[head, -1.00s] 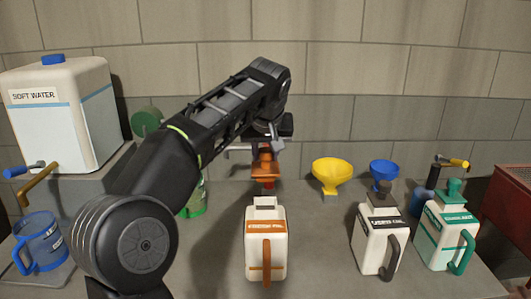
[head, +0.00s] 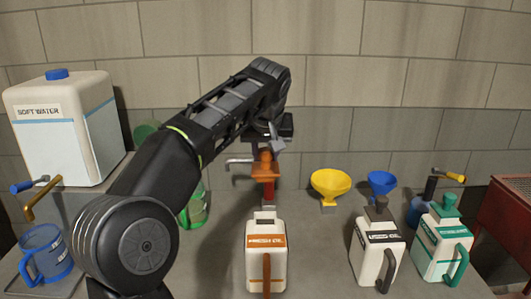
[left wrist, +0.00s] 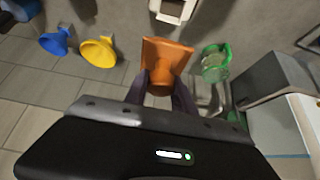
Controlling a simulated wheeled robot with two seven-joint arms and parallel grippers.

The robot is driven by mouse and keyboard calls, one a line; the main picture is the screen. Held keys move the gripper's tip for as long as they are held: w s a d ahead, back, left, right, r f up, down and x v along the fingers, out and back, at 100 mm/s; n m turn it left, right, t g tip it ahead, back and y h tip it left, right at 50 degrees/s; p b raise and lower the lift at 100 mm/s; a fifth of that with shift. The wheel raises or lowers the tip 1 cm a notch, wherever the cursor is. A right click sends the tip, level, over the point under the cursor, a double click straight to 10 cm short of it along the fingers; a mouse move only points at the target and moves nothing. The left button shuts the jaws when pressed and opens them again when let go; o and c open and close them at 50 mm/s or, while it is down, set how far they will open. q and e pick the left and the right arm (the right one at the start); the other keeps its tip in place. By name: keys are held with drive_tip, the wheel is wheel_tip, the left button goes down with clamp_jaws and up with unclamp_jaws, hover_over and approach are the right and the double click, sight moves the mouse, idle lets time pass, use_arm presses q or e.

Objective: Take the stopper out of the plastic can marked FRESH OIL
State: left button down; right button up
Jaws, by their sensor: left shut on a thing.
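The FRESH OIL can (head: 266,262) is white with an orange label and an orange handle. It stands upright at the front middle of the bench, its neck uncovered. In the left wrist view the can (left wrist: 172,12) shows only in part at the top edge. My left gripper (head: 268,148) is shut on the orange stopper (head: 265,170), apart from the can and above it. The stopper (left wrist: 167,54) also shows between the two dark fingers in the left wrist view. My right gripper is in neither view.
Two other white cans, one with a black stopper (head: 378,250) and one green (head: 442,245), stand at right. Yellow (head: 330,185) and blue (head: 381,185) funnels stand behind. A SOFT WATER tank (head: 62,140) and blue jug (head: 47,255) are at left.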

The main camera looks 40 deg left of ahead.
use_arm(q)
drive_tip(key=w+d+f+m+h, duration=0.2)
drive_tip(key=w+d+f+m, duration=0.2)
drive_tip(key=d+f, duration=0.85)
drive_tip(key=s+d+f+m+t+h, duration=0.1)
drive_tip(key=s+d+f+m+h, duration=0.1)
drive_tip(key=d+f, duration=0.8)
wheel_tip(320, 180, down, 2)
drive_tip(key=shift+s+d+f+m, duration=0.2)
drive_tip(key=shift+s+f+m, duration=0.05)
drive_tip(key=shift+s+m, duration=0.5)
